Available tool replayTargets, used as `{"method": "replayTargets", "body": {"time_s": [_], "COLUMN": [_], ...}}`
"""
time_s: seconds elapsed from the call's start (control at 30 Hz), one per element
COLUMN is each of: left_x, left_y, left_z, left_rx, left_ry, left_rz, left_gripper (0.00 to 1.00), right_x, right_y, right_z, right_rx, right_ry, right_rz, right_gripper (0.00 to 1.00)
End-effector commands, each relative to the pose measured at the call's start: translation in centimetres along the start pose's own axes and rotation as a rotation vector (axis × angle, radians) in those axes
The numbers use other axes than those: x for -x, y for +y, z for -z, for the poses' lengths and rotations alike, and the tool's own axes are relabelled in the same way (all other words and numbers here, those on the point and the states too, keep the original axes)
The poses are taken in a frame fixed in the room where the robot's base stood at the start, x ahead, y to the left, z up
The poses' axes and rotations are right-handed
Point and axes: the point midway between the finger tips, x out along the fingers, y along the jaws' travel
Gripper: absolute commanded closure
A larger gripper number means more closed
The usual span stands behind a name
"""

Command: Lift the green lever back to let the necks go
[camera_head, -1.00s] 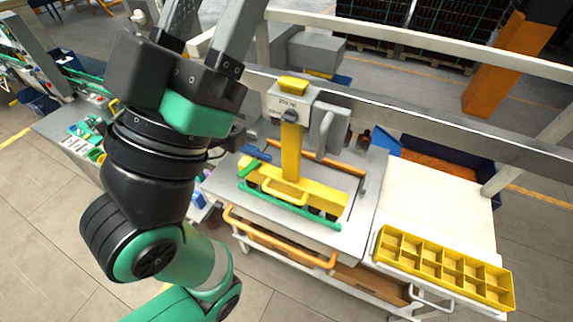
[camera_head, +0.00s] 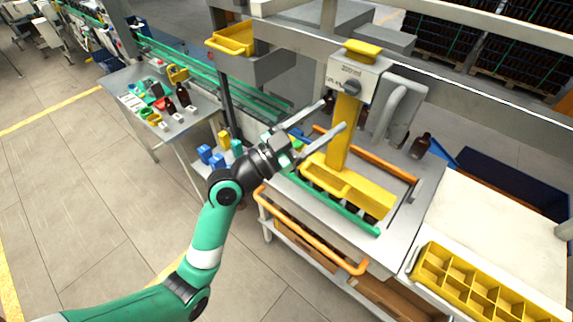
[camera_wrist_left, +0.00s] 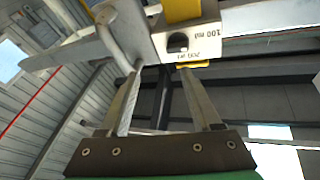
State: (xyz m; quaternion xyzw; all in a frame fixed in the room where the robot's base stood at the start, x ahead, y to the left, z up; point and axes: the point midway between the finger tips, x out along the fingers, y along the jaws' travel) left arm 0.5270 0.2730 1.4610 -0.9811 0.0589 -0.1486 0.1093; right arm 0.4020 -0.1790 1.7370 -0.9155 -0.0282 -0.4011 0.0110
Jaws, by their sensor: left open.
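My left gripper (camera_head: 335,113) is open and empty, its two long grey fingers spread beside the yellow column (camera_head: 345,135) of the filling station. In the left wrist view the fingers (camera_wrist_left: 158,75) point up towards the station's grey head, marked 100 ml and 200 ml. A long green bar (camera_head: 340,215) runs along the front of the yellow clamp (camera_head: 345,188). A small blue and green part (camera_head: 297,145) at the clamp's left end is partly hidden by my gripper. I cannot tell which green piece is the lever. Bottle necks under the clamp are mostly hidden.
A yellow divided tray (camera_head: 425,250) sits on the white worktop (camera_head: 490,225) at the right. One amber bottle (camera_head: 421,146) stands behind the station. An orange rail (camera_head: 310,235) runs along the cart's front. A side table (camera_head: 185,125) with small bottles stands at the left.

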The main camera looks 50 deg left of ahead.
Motion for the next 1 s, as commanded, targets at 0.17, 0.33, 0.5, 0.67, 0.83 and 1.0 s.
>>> {"method": "replayTargets", "body": {"time_s": [0.17, 0.33, 0.5, 0.67, 0.83, 1.0], "left_x": [10.3, 16.0, 16.2, 14.9, 11.6, 8.1], "left_y": [-4.6, -7.3, -8.0, -8.3, -9.2, -10.0], "left_z": [-19.3, -25.0, -24.7, -25.1, -26.2, -27.5], "left_rx": [0.170, 0.199, 0.195, 0.196, 0.197, 0.196], "left_ry": [-0.234, -0.317, -0.318, -0.317, -0.316, -0.317], "left_rz": [0.159, 0.271, 0.286, 0.283, 0.281, 0.282], "left_gripper": [0.35, 0.35, 0.35, 0.35, 0.35, 0.35], "right_x": [5.0, 6.5, 6.2, 6.1, 6.1, 6.2], "right_y": [0.0, 0.0, 0.0, 0.0, 0.0, 0.0], "right_z": [-4.6, -6.0, -5.7, -5.6, -5.6, -5.8], "right_rx": [0.000, 0.000, 0.000, 0.000, 0.000, 0.000], "right_ry": [0.000, 0.001, 0.001, 0.001, 0.001, 0.001], "right_rz": [0.000, 0.000, 0.000, 0.000, 0.000, 0.000], "right_gripper": [0.50, 0.50, 0.50, 0.50, 0.50, 0.50]}}
